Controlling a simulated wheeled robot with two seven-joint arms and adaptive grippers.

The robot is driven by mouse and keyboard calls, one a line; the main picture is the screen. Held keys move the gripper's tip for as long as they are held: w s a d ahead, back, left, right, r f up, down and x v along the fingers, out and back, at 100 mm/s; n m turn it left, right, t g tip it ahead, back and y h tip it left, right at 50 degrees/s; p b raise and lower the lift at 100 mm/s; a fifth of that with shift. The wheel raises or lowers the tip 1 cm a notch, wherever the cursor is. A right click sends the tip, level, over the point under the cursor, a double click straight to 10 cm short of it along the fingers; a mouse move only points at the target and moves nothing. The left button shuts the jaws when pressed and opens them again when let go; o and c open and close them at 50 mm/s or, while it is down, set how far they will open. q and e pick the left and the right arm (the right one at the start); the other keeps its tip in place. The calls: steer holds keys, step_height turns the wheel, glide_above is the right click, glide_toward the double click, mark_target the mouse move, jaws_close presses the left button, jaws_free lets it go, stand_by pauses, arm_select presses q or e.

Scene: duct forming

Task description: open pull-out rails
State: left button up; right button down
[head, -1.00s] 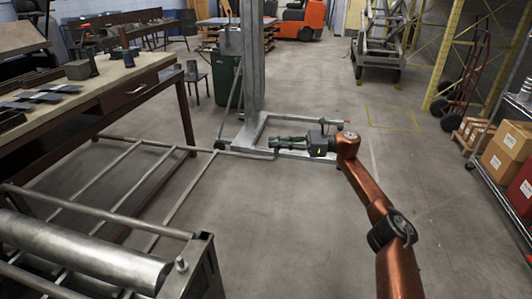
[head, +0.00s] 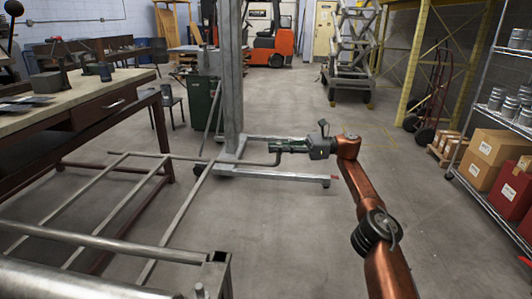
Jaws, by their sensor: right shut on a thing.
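The pull-out rails (head: 182,213) are long grey metal bars joined by a cross bar (head: 190,158) at their far end. They extend low over the floor from the metal roller machine (head: 85,279) at the lower left. My right gripper (head: 279,148) is shut on the bent right end of the cross bar, with its arm coming up from the lower right. The fingertips partly hide the bar end. My left gripper is not in view.
A workbench (head: 134,80) with a drawer stands at the left. A steel post on a floor base (head: 285,174) is just behind the gripper. A shelf with cardboard boxes (head: 497,147) stands at the right. The floor in the middle is clear.

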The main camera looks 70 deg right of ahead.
steer(key=shift+s+d+r, duration=0.1)
steer(key=shift+s+d, duration=0.05)
steer(key=shift+s, duration=0.05)
steer(key=c, duration=2.3)
jaws_free()
steer(key=shift+s+d+r, duration=0.1)
steer(key=shift+s, duration=0.15)
steer(key=shift+o, duration=0.6)
steer(key=shift+s+d+r, duration=0.15)
steer(key=shift+s+d, duration=0.05)
steer(key=shift+s, duration=0.35)
steer(key=shift+o, duration=0.8)
steer(key=shift+s+a+r, duration=0.15)
steer(key=shift+a, duration=0.05)
steer(key=shift+o, duration=0.3)
steer(key=shift+w+a+f, duration=0.2)
steer(key=shift+w, duration=0.25)
steer(key=shift+w+a+f, duration=0.2)
steer(key=shift+w, duration=0.25)
steer(key=shift+s+d, duration=0.15)
steer(key=shift+s, duration=0.05)
